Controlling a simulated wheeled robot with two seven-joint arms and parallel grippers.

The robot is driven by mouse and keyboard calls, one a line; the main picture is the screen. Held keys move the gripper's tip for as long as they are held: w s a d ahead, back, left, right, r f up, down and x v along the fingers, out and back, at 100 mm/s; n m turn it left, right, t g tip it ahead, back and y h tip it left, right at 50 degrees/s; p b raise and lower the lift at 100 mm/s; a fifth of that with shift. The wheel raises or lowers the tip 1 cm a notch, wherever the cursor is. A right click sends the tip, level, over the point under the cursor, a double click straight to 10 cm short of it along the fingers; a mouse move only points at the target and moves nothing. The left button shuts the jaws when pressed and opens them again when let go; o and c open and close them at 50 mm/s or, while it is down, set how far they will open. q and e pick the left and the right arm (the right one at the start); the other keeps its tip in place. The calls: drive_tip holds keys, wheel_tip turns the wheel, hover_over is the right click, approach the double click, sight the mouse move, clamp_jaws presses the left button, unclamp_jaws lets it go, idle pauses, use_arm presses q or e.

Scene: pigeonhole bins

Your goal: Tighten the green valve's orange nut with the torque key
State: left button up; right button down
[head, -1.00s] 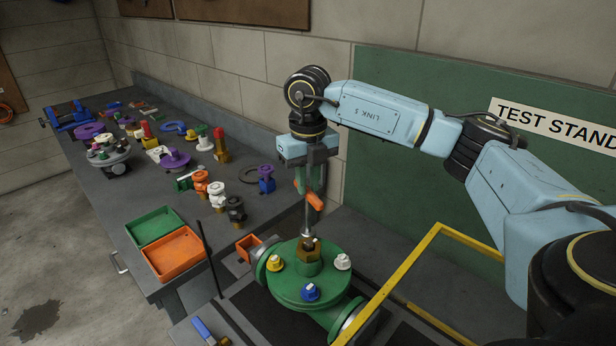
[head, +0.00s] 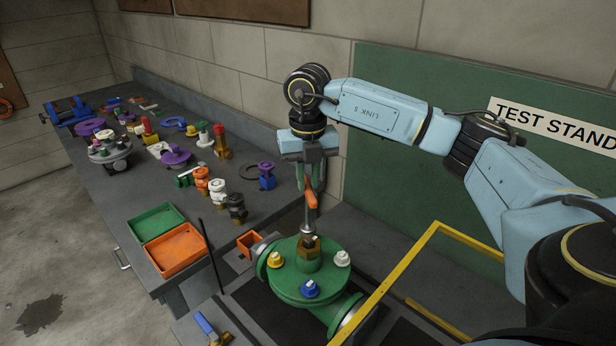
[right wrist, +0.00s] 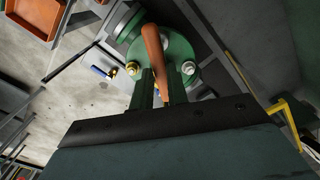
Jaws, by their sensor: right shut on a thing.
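The green valve (head: 285,286) sits on the test stand, with a yellow nut (head: 275,260), a blue nut (head: 310,289) and a white nut (head: 342,259) on its flange and a brass stem (head: 308,256) in the middle. My right gripper (head: 309,180) is shut on the torque key (head: 311,198), above the valve. The key has an orange handle and a grey shaft that points down to the flange's far side, behind the stem. The orange nut is hidden there; I cannot tell how the key's end meets it. The key's handle (right wrist: 154,48) also shows in the right wrist view. My left gripper is not in view.
A yellow rail (head: 400,265) crosses right of the valve. A thin black post (head: 210,255) and a small orange bin (head: 249,246) stand to its left. The bench behind holds green (head: 133,223) and orange (head: 151,263) trays and several valve parts.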

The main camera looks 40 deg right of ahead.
drive_tip(key=shift+r, duration=0.4)
drive_tip(key=shift+r+p, duration=0.1)
drive_tip(key=shift+p, duration=0.2)
wheel_tip(320, 180, up, 6)
drive_tip(key=p, duration=0.4)
drive_tip(key=shift+p, duration=0.3)
drive_tip(key=n, duration=0.2)
drive_tip(key=shift+n, duration=0.4)
drive_tip(key=n, duration=0.5)
